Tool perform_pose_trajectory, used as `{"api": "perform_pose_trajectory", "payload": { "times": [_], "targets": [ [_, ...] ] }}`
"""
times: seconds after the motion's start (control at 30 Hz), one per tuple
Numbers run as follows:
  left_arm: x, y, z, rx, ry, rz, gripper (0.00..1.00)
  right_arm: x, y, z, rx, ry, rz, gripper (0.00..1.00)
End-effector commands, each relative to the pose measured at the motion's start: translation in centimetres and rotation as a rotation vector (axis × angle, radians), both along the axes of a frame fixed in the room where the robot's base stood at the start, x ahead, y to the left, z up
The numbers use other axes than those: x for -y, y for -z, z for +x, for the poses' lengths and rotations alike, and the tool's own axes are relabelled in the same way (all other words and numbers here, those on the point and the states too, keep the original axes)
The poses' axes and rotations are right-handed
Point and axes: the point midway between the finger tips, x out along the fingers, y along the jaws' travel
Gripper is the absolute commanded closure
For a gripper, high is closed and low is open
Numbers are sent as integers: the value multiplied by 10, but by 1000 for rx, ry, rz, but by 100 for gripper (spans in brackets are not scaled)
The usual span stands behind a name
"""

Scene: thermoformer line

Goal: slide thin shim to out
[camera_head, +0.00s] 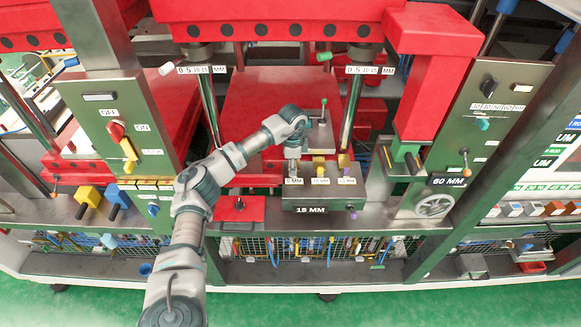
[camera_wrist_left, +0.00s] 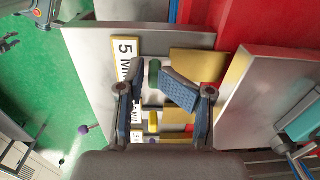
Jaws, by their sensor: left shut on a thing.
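The shim box (camera_head: 283,199) stands in the middle of the machine's front, with a row of size labels along its top edge. The 5 MM label (camera_wrist_left: 125,62), at the leftmost slot in the head view, marks the thin shim. Its green handle (camera_wrist_left: 154,74) shows between my left fingers in the wrist view. My left gripper (camera_head: 293,153) reaches down over this slot and is shut on the handle (camera_wrist_left: 152,80). The shim's plate is mostly hidden by the gripper. My right gripper is not in view.
A purple knob (camera_head: 352,215) is at the box's front right. A steel column with a 60 MM sign (camera_head: 448,181) stands to the right. Red platens (camera_head: 262,98) lie behind.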

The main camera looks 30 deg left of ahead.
Motion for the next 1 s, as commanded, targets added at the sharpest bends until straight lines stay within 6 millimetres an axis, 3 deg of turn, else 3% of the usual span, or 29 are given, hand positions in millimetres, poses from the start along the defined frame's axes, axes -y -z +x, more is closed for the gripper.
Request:
{"api": "perform_pose_trajectory", "payload": {
  "times": [0.03, 0.2, 0.23, 0.5, 1.0],
  "targets": [
    [14, 12, -7, -39, 31, -17, 100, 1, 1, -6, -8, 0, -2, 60],
    [11, 16, -6, -45, 35, -18, 100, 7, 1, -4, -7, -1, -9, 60],
    [11, 16, -6, -46, 35, -17, 75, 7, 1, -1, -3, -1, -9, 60],
    [15, 11, -8, -41, 33, -14, 75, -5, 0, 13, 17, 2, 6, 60],
    [15, 11, -7, -39, 33, -17, 75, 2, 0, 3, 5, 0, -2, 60]
  ]
}}
